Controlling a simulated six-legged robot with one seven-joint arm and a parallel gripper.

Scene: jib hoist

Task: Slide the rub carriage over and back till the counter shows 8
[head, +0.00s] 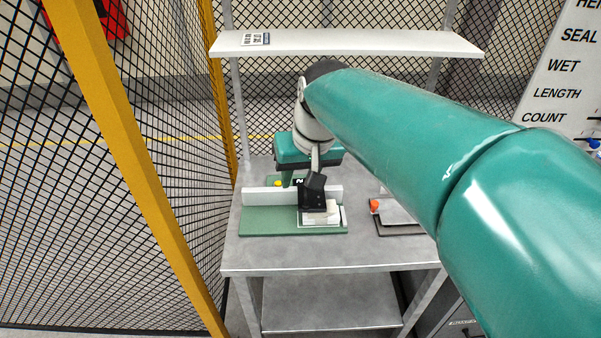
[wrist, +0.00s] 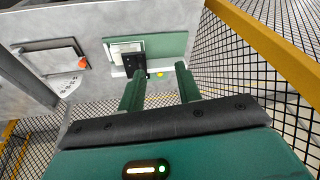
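The rub carriage appears to be the black block (head: 313,196) beside a white pad (head: 322,217) on a green baseplate (head: 268,221); the black block (wrist: 135,64) also shows in the wrist view. A pale rail (head: 268,196) runs along the baseplate. A small dark counter face (head: 299,182) is partly hidden behind the black block; its white mark looks like a 2, but is too small to be sure. My gripper (wrist: 161,69) is open, with its two green fingers well apart. Its left fingertip overlaps the black block in the wrist view; I cannot tell whether they touch.
A dark tray (head: 400,229) with a grey plate and an orange knob (head: 375,206) lies to the right on the grey table (head: 290,256). A small yellow knob (head: 278,184) stands behind the rail. A white shelf (head: 350,44) hangs above; a yellow-framed mesh fence (head: 130,150) stands left.

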